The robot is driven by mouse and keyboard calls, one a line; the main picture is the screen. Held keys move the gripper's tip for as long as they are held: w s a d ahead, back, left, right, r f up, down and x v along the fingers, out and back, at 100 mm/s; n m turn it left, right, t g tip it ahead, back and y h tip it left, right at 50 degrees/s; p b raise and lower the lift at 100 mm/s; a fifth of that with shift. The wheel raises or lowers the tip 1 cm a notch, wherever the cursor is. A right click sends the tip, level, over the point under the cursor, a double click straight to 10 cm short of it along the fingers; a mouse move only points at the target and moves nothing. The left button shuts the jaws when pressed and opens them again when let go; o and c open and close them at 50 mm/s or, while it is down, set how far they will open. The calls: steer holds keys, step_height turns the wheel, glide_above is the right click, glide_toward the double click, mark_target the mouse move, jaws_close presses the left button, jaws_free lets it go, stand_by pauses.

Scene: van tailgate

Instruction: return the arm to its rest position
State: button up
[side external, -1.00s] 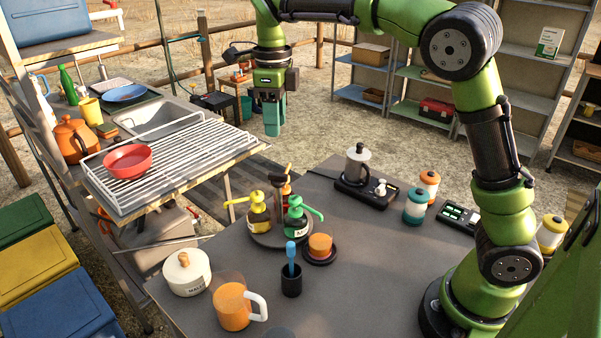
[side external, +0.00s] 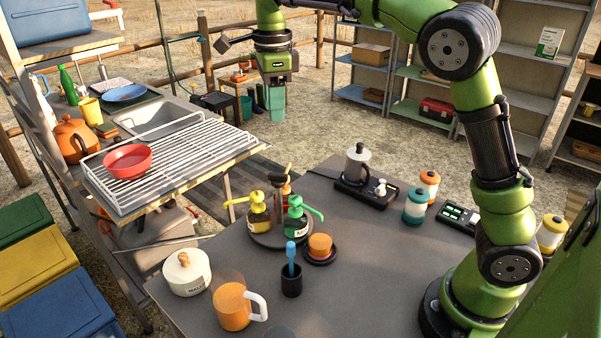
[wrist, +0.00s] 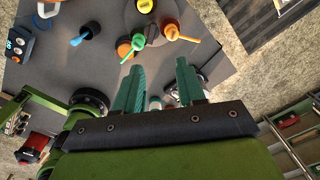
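My green arm stands at the right of the grey table and reaches back over it. My gripper (side external: 274,104) hangs with its teal fingers pointing down, in the air beyond the table's far edge and right of the sink counter. In the wrist view my gripper (wrist: 158,72) has its two teal fingers apart, with nothing seen between them. It touches nothing that I can see. No marker of a rest position shows.
On the table (side external: 385,265) stand a pump-bottle carousel (side external: 268,237), a coffee press (side external: 357,164), jars (side external: 415,207) and an orange mug (side external: 232,306). A wire rack with a red bowl (side external: 127,160) is at left. Shelves (side external: 430,88) stand behind; open ground surrounds my gripper.

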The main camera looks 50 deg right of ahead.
steer(key=s+f+n+t+y, duration=0.1)
steer(key=s+f+n+t, duration=0.1)
steer(key=s+n, duration=0.8)
steer(key=s+a+f+n+t+y, duration=0.1)
steer(key=s+f+n+t, duration=0.2)
steer(key=s+n, duration=0.8)
steer(key=shift+s+t, duration=0.3)
steer(key=shift+t, duration=0.6)
